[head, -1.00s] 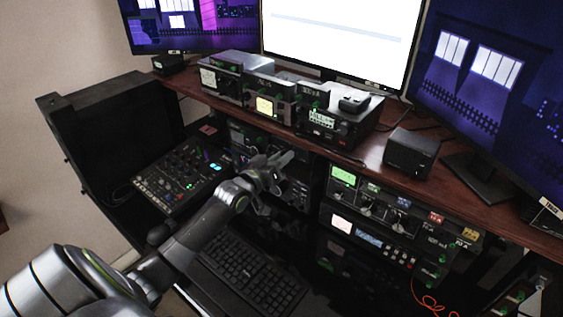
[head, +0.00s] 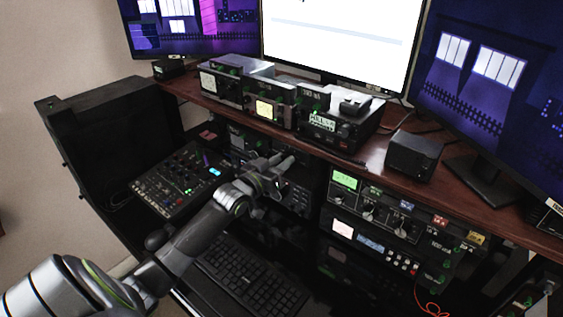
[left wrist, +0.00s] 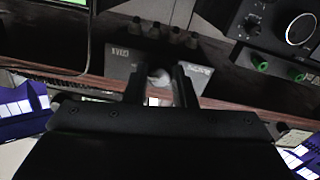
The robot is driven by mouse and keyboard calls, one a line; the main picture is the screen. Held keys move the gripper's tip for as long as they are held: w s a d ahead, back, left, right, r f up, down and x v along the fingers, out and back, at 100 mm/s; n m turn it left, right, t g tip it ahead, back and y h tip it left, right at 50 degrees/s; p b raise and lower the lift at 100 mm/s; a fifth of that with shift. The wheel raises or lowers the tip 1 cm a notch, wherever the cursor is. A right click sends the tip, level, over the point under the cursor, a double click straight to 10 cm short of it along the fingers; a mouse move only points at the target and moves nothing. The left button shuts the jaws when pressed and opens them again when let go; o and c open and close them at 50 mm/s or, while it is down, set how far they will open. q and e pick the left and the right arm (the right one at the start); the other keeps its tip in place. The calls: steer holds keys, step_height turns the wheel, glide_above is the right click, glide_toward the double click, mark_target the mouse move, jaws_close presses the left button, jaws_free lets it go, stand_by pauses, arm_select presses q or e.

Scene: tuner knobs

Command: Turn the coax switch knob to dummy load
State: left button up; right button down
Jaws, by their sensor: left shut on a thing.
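My left gripper (head: 279,174) reaches in from the left to the front of the desk's rack, just below the wooden shelf. In the left wrist view its two dark fingers (left wrist: 161,88) stand on either side of a pale round knob (left wrist: 160,77), which looks like the coax switch knob, and are shut on it. The knob sits on a grey panel (left wrist: 118,62) with small white labels on both sides, too small to read for sure. The gripper hides the knob in the head view, so its pointing direction cannot be told. My right gripper is not in view.
Radios (head: 335,130) stand on the wooden shelf (head: 375,155) above my gripper. A mixer (head: 180,180) lies to its left and a keyboard (head: 250,275) below. A rack unit with a green display (head: 346,181) and knobs is close on the right.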

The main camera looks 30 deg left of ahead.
arm_select(q)
steer(key=o, duration=1)
steer(key=shift+s+a, duration=0.25)
steer(key=shift+s, duration=2.65)
steer(key=shift+s+a, duration=0.2)
steer(key=shift+s, duration=2.7)
steer(key=shift+s+a, duration=0.25)
steer(key=shift+s, duration=2.65)
steer(key=shift+f, duration=0.1)
